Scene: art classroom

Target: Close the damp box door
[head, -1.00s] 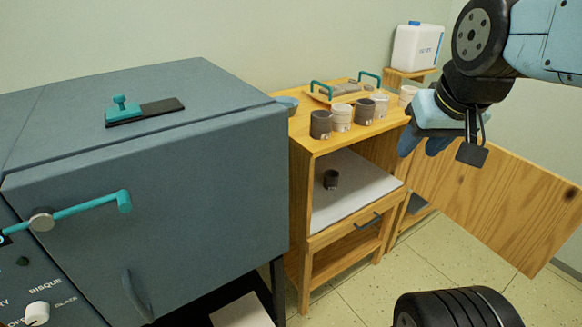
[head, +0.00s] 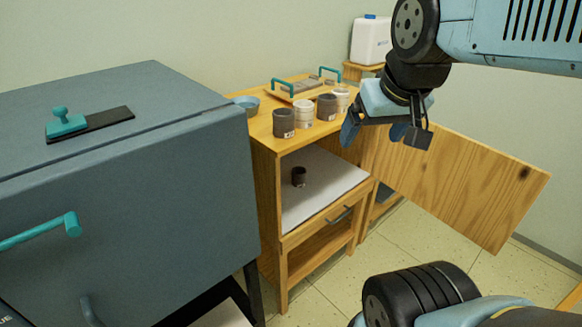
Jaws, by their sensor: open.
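The damp box is a wooden cabinet (head: 266,205) in the middle of the head view. Its door (head: 465,190) is a wooden panel swung wide open to the right. My gripper (head: 375,132) is open and empty, pointing down in front of the hinge side of the door, near the cabinet's top right corner. It hides part of the door's upper edge. I cannot tell whether it touches the door.
A large grey kiln (head: 150,200) with a teal handle stands close on the left. Several cups (head: 284,123) and a teal-handled tray (head: 305,86) sit on the cabinet top. A white jug (head: 371,40) stands behind. The tiled floor (head: 410,240) below the door is clear.

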